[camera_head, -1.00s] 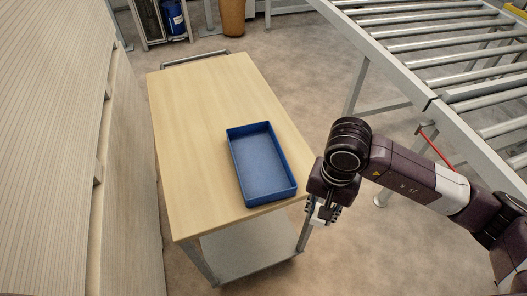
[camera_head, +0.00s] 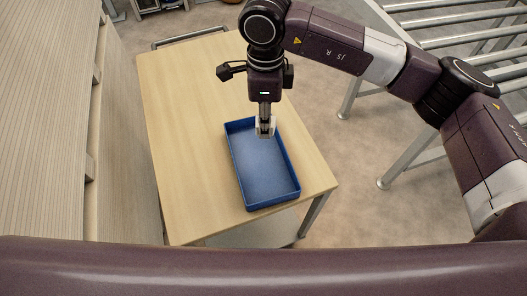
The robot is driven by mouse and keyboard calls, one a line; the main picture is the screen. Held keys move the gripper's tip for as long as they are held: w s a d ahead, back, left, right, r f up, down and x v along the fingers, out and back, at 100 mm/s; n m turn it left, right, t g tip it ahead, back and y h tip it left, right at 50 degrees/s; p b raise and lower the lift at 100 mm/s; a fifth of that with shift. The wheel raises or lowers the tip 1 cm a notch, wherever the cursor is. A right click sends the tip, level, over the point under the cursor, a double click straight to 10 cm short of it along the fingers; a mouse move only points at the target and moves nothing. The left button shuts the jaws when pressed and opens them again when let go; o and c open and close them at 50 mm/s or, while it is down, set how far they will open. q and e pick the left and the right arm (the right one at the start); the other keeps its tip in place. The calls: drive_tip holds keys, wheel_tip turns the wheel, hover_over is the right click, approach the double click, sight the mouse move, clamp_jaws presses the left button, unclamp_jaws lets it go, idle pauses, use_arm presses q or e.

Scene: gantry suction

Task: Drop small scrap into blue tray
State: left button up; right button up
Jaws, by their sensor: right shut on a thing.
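The blue tray (camera_head: 272,201) is a shallow rectangular tray lying on the wooden cart top. My right gripper (camera_head: 265,131) points down over the far end of the tray. It is shut on a small pale piece of scrap (camera_head: 264,124), which is mostly hidden by the fingers. The tray floor that shows is empty. I cannot tell the exact height of the fingers above the tray floor. My left gripper is not in view.
The cart's wooden top (camera_head: 192,130) is bare to the left of the tray. A roller conveyor (camera_head: 455,40) stands at the upper right. A tall stack of pale boards (camera_head: 50,130) stands on the left, close to the cart.

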drive_tip(key=p, duration=0.2)
hover_over(265, 161)
wheel_tip(265, 161, down, 11)
drive_tip(key=shift+r, duration=0.1)
wheel_tip(265, 161, down, 4)
drive_tip(key=shift+r+p, duration=0.15)
drive_tip(key=shift+p, duration=0.55)
drive_tip(key=shift+f, duration=0.4)
drive_tip(key=shift+f, duration=0.25)
drive_tip(key=o, duration=1.1)
drive_tip(key=shift+r, duration=0.1)
